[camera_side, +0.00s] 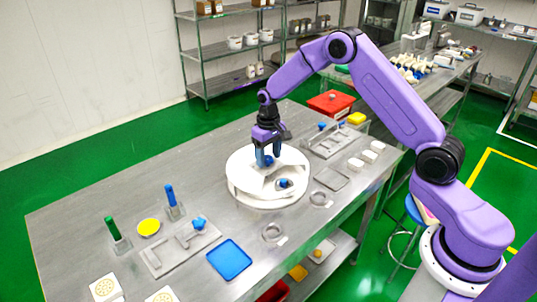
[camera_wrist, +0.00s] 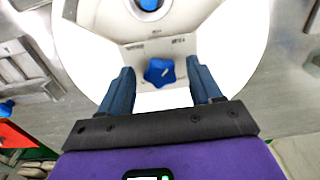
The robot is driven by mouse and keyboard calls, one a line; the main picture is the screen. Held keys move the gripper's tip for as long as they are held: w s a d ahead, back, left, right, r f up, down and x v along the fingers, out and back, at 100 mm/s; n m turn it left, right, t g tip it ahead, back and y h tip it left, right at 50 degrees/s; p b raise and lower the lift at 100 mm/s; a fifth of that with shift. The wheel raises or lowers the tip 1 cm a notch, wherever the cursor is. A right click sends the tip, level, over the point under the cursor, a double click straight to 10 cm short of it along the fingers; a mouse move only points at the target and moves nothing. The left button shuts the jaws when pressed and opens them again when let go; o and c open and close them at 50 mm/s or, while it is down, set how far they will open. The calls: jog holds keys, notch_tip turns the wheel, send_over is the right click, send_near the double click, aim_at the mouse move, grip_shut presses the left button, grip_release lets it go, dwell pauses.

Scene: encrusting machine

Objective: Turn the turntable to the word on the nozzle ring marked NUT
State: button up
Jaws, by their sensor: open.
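The white round turntable (camera_side: 240,180) sits on the steel table, with raised white parts on top. In the wrist view the turntable (camera_wrist: 235,40) fills the upper middle. A blue star-shaped knob (camera_wrist: 159,71) lies between the open fingers of my gripper (camera_wrist: 161,90), with a gap on each side. In the side view my gripper (camera_side: 264,160) points down over the turntable; its fingers partly hide the knob. A rounded opening with a blue piece (camera_wrist: 149,5) shows at the top of the wrist view. Small marks on the turntable are too small to read; I cannot make out NUT.
Two grey rings (camera_side: 273,232) (camera_side: 321,198) with labels lie on the table near the turntable. A blue tray (camera_side: 230,260), a yellow disc (camera_side: 149,227) and upright handles stand left. A red box (camera_side: 332,103) is behind. Bare table lies left of the turntable.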

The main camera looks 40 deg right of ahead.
grip_shut()
